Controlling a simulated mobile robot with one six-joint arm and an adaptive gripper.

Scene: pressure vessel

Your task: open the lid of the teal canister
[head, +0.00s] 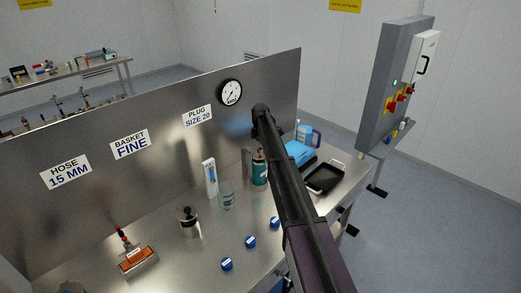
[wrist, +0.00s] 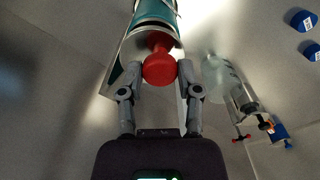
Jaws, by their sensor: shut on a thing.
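The teal canister (head: 260,172) stands on the steel bench, partly hidden behind my arm in the head view. In the wrist view the teal canister (wrist: 153,12) shows at the top edge, with a shiny metal part around its near side. A round red knob (wrist: 160,68) is at its near end. My gripper (wrist: 172,66) has one finger on each side of the red knob and is shut on it. The lid's edge cannot be made out, so I cannot tell whether it is raised.
A clear glass (head: 227,196), a white box (head: 209,178) and a steel pot (head: 188,223) stand left of the canister. Blue caps (head: 251,242) lie in front. A black tray (head: 324,178) is to the right. A steel panel (head: 150,170) closes the bench's back.

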